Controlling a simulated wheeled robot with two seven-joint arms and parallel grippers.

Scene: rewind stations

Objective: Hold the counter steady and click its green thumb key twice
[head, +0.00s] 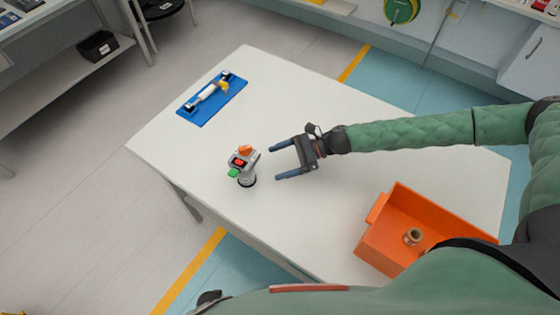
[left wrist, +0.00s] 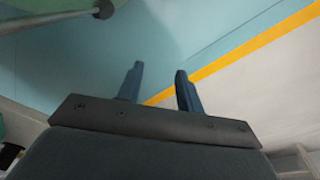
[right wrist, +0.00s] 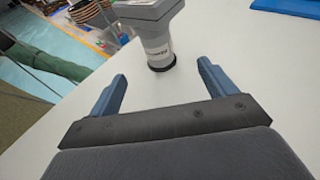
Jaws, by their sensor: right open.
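The counter (head: 243,166) stands upright on the white table, near its left front edge. It has a pale grey body on a dark round foot, with a green key (head: 233,173), a red part and an orange part on top. My right gripper (head: 276,161) is open and empty just right of the counter, fingers pointing at it. In the right wrist view the counter's lower body (right wrist: 157,45) stands beyond the open fingers (right wrist: 160,85), apart from them; its top is cut off. My left gripper (left wrist: 158,85) is open and empty over the floor, and out of the head view.
A blue mat (head: 212,100) with a white and yellow tool lies at the table's far left. An orange bin (head: 385,235) holding a small tan ring-like part (head: 412,237) stands at the front right. The white table's (head: 320,110) middle is clear.

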